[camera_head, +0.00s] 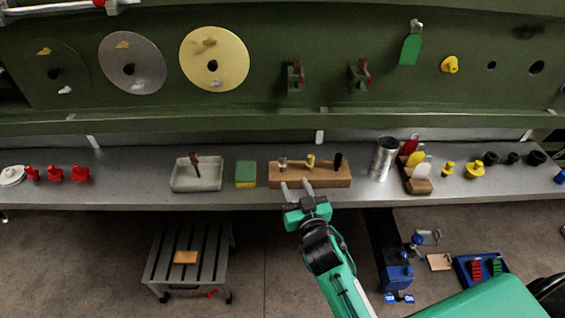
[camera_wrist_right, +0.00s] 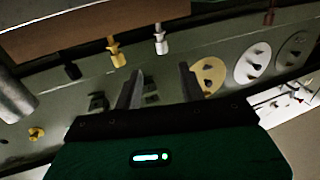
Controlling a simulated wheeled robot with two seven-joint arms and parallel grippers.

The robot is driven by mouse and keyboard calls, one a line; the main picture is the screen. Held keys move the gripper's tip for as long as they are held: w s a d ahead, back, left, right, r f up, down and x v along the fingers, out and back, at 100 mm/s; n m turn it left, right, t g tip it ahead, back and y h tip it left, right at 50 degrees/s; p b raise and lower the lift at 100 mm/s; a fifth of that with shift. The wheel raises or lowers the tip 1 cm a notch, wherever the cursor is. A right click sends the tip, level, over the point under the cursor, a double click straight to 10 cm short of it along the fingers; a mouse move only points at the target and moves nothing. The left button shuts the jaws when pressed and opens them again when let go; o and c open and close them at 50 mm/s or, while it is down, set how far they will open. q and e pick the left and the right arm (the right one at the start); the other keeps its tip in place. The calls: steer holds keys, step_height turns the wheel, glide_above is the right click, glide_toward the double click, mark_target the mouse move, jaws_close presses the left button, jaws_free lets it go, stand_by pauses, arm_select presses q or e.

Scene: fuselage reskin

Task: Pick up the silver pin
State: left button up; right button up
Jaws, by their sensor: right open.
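The silver pin (camera_head: 283,163) stands upright at the left end of a wooden block (camera_head: 326,181) on the grey bench. Beside it on the block stand a yellow pin (camera_head: 310,161) and a black pin (camera_head: 338,161). My right gripper (camera_head: 295,187) is open and empty, just in front of the block's left part and apart from the silver pin. In the right wrist view, the silver pin (camera_wrist_right: 160,40) shows beyond the gap between the open fingers (camera_wrist_right: 161,70), with the yellow pin (camera_wrist_right: 115,52) beside it. My left gripper is out of view.
A green and yellow sponge (camera_head: 246,174) and a grey tray (camera_head: 196,175) stand left of the block. A metal cylinder (camera_head: 383,158) and a wooden holder with coloured tags (camera_head: 417,182) stand to its right. The green panel (camera_head: 270,60) rises behind the bench.

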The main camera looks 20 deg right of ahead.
mark_target(284, 159)
steer(key=w+p, duration=0.1)
steer(key=w, duration=0.5)
steer(key=shift+w+d, duration=0.1)
steer(key=shift+w+r+p, duration=0.25)
steer(key=shift+w+p, duration=0.25)
steer(key=shift+p, duration=0.05)
steer(key=w+p, duration=0.1)
steer(key=w, duration=0.2)
steer(key=shift+w+r+p, duration=0.1)
steer(key=shift+w+p, duration=0.05)
steer(key=shift+p, duration=0.2)
steer(key=shift+w, duration=0.55)
jaws_close()
